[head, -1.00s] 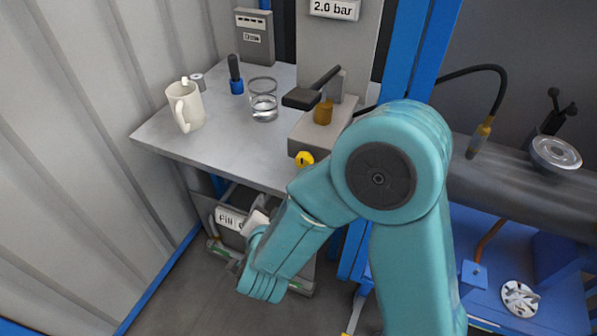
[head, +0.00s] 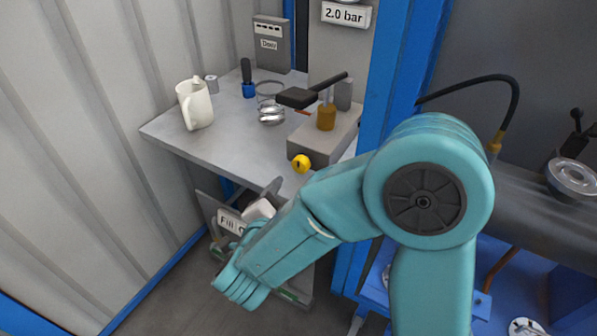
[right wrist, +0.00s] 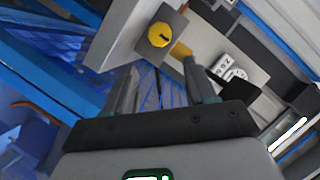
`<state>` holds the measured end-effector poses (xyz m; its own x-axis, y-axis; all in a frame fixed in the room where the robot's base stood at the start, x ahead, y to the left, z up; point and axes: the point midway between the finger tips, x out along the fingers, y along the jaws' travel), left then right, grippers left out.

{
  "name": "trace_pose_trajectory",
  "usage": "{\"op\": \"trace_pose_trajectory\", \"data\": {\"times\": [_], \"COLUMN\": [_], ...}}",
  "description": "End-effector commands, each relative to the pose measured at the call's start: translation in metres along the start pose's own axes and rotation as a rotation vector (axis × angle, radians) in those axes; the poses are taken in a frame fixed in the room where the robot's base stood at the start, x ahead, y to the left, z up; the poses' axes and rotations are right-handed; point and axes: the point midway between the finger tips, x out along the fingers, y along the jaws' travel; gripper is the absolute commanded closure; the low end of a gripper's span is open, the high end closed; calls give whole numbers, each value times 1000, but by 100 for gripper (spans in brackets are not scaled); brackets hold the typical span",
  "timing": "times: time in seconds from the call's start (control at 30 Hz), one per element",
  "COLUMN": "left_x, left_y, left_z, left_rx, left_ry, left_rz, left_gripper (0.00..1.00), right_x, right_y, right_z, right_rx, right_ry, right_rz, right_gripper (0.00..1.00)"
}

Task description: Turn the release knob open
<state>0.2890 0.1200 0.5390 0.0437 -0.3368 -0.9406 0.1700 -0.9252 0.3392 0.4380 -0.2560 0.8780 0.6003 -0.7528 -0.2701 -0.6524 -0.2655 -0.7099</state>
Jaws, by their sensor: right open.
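The release knob appears to be the round yellow knob (head: 301,163) on the front of a grey block (head: 322,146) at the bench's front edge. It also shows in the right wrist view as a yellow disc (right wrist: 159,35) with a dark mark, ahead of the fingers. My right gripper (head: 272,188) is below and left of the knob in the head view, partly hidden by my forearm. In the right wrist view its two fingers (right wrist: 160,68) are apart with nothing between them, short of the knob. My left gripper is not in view.
The bench (head: 175,143) holds a white mug (head: 195,103), a glass (head: 270,108), a blue-and-black tool (head: 248,80) and a black-handled lever (head: 298,97) above the block. A blue post (head: 388,75) stands right of the block.

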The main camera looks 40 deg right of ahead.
Motion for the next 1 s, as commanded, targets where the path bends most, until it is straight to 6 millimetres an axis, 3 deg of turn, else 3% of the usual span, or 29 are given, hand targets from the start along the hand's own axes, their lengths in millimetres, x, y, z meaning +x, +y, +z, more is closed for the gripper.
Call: {"op": "trace_pose_trajectory", "data": {"times": [0.3, 0.5, 0.9, 0.93, 1.0], "left_x": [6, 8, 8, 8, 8], "left_y": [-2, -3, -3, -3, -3], "left_z": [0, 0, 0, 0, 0], "left_rx": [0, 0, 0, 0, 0], "left_ry": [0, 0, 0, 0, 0], "left_rz": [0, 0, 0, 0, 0], "left_gripper": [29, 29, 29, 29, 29], "right_x": [78, 108, 118, 118, 118], "right_y": [2, 2, 1, 1, 1], "right_z": [0, 0, -1, -1, -1], "right_rx": [-2, -2, -3, -3, -3], "right_ry": [3, -1, -4, -4, -4], "right_rz": [4, -1, -4, -4, -4], "right_gripper": [44, 44, 44, 48, 70]}}
